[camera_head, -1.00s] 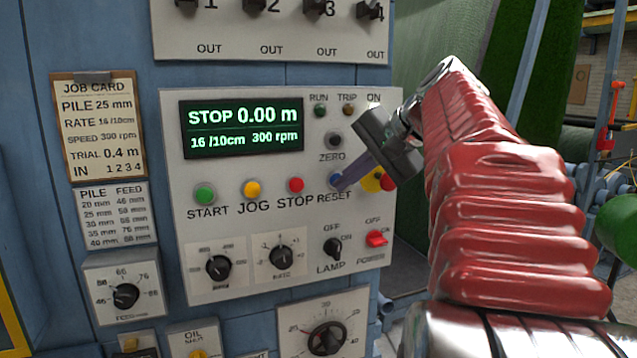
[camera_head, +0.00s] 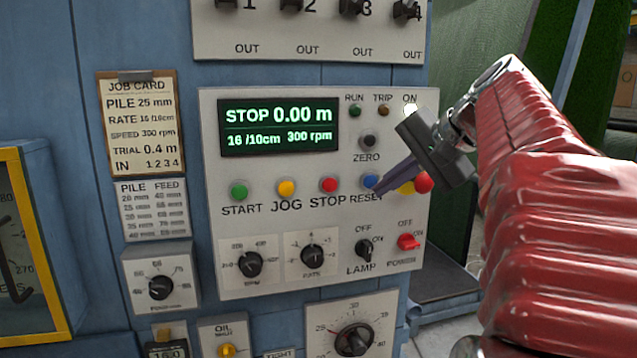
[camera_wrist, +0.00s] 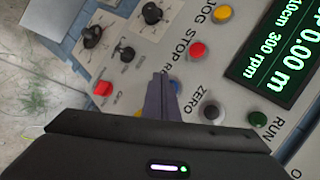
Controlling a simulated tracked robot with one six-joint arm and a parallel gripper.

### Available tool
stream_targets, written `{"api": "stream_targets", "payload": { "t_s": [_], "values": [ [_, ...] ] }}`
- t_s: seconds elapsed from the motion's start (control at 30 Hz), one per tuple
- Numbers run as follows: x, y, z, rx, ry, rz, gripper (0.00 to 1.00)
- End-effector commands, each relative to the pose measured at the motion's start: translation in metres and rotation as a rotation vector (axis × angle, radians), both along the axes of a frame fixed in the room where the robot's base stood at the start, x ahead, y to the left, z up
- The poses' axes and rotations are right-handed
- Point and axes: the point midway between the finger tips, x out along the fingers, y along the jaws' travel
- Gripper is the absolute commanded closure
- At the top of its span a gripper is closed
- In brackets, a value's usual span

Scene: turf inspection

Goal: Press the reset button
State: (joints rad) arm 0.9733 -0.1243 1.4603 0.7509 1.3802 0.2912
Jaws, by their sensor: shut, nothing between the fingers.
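The blue reset button (camera_head: 371,182) sits on the white control panel (camera_head: 222,270), above the RESET label and right of the red stop button (camera_head: 329,185). My gripper (camera_head: 376,191) has its fingers shut and empty, with the tips at the lower right edge of the blue button in the head view. In the wrist view the blue button (camera_wrist: 175,86) shows just beside the closed fingers (camera_wrist: 163,76), partly hidden by them. I cannot tell whether the tips touch the button or the panel.
A yellow and red emergency-type knob (camera_head: 423,182) lies right of the fingers, partly covered. The black zero button (camera_head: 367,142) is above. The lamp switch (camera_head: 364,247) and red power switch (camera_head: 408,241) are below. The display (camera_head: 278,127) reads STOP 0.00 m.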

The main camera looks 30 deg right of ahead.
Motion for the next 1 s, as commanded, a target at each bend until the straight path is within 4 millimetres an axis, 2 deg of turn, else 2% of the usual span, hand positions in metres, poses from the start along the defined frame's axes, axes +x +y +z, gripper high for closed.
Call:
{"api": "stream_targets", "payload": {
  "t_s": [0.53, 1.0],
  "values": [
    [-0.037, 0.011, 0.000, -0.001, 0.000, -0.001, 1.00],
    [-0.039, 0.012, 0.000, -0.001, 0.000, 0.001, 1.00]
  ]
}}
